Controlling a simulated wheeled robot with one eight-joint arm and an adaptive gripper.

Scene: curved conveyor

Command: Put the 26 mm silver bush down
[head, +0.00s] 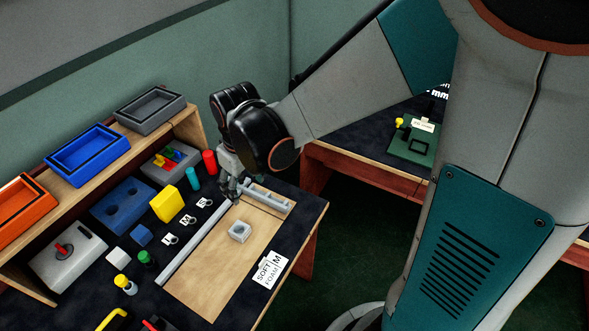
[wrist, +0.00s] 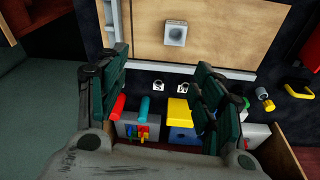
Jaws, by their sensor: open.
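Small silver rings lie beside white letter cards in a row on the dark mat; one ring with its card (head: 187,219) is in the middle of the row. I cannot tell by size which is the 26 mm bush. A pale grey square block (head: 239,232) with a round opening sits on the wooden board (head: 200,283); the block also shows in the wrist view (wrist: 175,34). Whether a bush sits in its opening is unclear. My gripper (head: 230,192) is above the mat near the board's far end. In the wrist view its fingers (wrist: 163,68) are spread with nothing between them.
Grey rails (head: 190,245) edge the board. A yellow block (head: 166,204), red cylinder (head: 210,162), teal cylinder (head: 193,178) and blue holed block (head: 122,206) stand left of my gripper. Orange, blue (head: 88,154) and grey bins line the shelf. The board's near part is clear.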

